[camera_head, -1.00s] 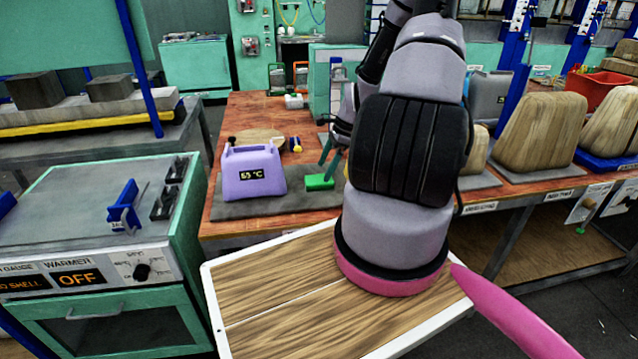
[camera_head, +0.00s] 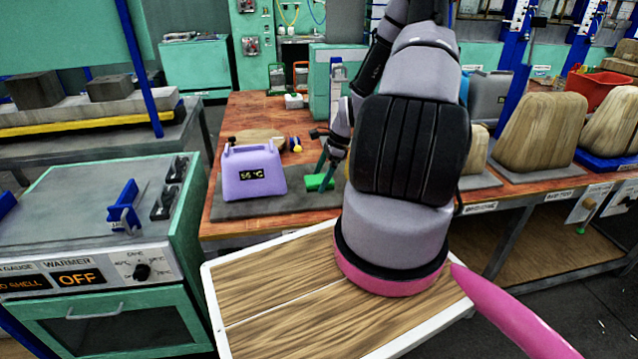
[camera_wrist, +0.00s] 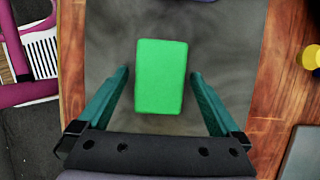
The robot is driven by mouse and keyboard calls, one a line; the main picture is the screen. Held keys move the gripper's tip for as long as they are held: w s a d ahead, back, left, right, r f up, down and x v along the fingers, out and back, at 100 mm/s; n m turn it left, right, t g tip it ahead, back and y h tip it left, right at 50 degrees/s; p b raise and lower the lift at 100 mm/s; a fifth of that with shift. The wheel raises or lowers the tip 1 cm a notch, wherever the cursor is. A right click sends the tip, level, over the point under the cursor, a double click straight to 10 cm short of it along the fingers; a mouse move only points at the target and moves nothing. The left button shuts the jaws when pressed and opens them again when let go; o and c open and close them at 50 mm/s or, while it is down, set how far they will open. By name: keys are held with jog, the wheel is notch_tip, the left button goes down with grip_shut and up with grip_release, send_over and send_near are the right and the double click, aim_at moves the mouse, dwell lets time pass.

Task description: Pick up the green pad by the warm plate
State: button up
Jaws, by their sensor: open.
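The green pad (camera_wrist: 161,76) lies flat on a dark grey mat (camera_wrist: 225,55) in the wrist view. My gripper (camera_wrist: 160,75) is open, with one teal finger to each side of the pad and a gap on both sides. In the head view my gripper (camera_head: 327,176) is over the pad and hides part of it. I cannot tell the exact height of the fingertips above the mat.
The wooden bench (camera_head: 245,115) carries a round wooden disc (camera_head: 258,136) and a small yellow-and-blue item (camera_head: 295,144) behind the purple unit. Large wooden blocks (camera_head: 540,130) stand to the right. The warmer (camera_head: 95,260) at left reads OFF.

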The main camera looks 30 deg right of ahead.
aim_at(321, 178)
jog(key=c, duration=1.4)
jog(key=shift+r, duration=0.1)
notch_tip(321, 178, up, 10)
